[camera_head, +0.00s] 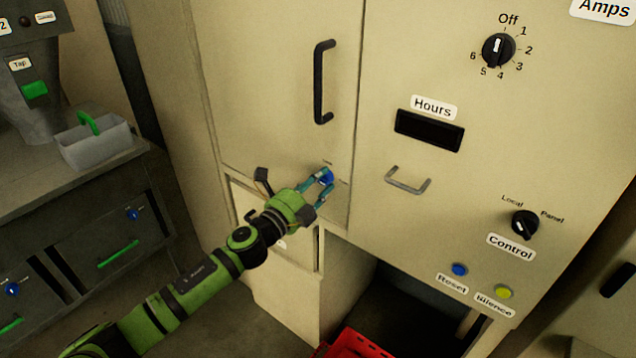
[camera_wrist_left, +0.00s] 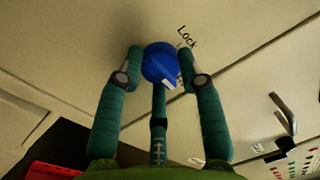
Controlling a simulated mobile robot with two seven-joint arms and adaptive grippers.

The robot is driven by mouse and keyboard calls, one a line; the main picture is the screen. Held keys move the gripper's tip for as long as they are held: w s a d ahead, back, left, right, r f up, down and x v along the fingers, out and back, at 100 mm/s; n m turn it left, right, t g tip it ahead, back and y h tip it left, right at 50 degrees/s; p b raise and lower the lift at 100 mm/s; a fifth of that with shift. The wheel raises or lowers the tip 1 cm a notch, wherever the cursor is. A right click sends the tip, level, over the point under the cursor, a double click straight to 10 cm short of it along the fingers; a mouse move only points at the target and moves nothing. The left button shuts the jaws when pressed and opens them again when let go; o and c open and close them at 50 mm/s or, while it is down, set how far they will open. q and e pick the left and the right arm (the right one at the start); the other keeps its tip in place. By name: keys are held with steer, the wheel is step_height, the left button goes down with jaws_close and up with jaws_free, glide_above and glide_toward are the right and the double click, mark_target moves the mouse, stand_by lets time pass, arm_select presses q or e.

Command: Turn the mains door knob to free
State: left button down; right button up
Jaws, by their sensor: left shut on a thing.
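The mains door knob (camera_head: 327,176) is small and blue, on the lower right of a beige cabinet door. In the left wrist view the knob (camera_wrist_left: 160,64) shows a white mark on its lower right, and a "Lock" label (camera_wrist_left: 187,37) stands just above and right of it. My left gripper (camera_head: 318,184) is shut on the knob, its teal fingers on either side; they also show in the left wrist view (camera_wrist_left: 163,72). Any "free" label is hidden or too small to read. My right gripper is not in view.
A black door handle (camera_head: 324,82) stands above the knob. The panel to the right has a rotary switch (camera_head: 498,50), a grey handle (camera_head: 408,181), a Control knob (camera_head: 525,223) and blue and yellow buttons. A red crate (camera_head: 362,345) lies below. A grey bin (camera_head: 95,143) sits at left.

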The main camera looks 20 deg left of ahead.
arm_select(q)
steer(key=c, duration=0.8)
jaws_free()
steer(key=v, duration=1.2)
